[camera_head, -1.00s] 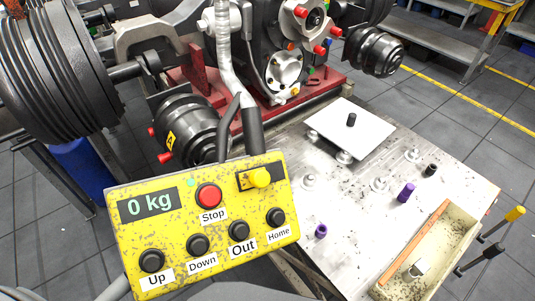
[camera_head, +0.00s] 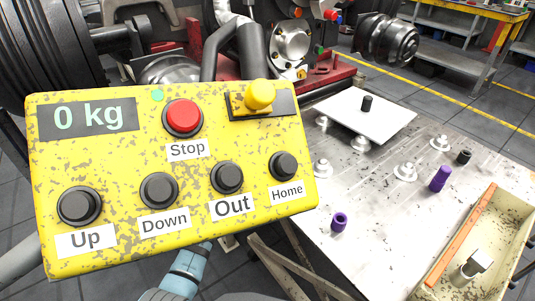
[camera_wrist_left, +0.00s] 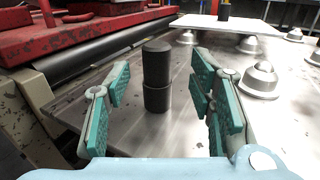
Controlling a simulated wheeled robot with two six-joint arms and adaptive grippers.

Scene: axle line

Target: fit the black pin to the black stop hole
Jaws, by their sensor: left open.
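A black pin (camera_wrist_left: 157,78) stands upright on the metal table in the left wrist view, with a seam partway down. My left gripper (camera_wrist_left: 160,98) is open, its teal-padded fingers on either side of the pin, with gaps visible on both sides. In the head view, this pin and my left gripper are hidden, apparently behind the yellow control panel. Another black cylinder (camera_head: 367,103) stands on a white plate (camera_head: 385,122); it also shows in the left wrist view (camera_wrist_left: 224,10). I cannot make out the black stop hole. My right gripper is not in view.
The yellow control panel (camera_head: 120,200) reads 0 kg and fills the head view's left. The table (camera_head: 385,200) holds a purple ring (camera_head: 338,222), a purple pin (camera_head: 440,178), a short black piece (camera_head: 464,157), several metal studs and a bin (camera_head: 500,215). Red machinery (camera_wrist_left: 70,45) stands behind.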

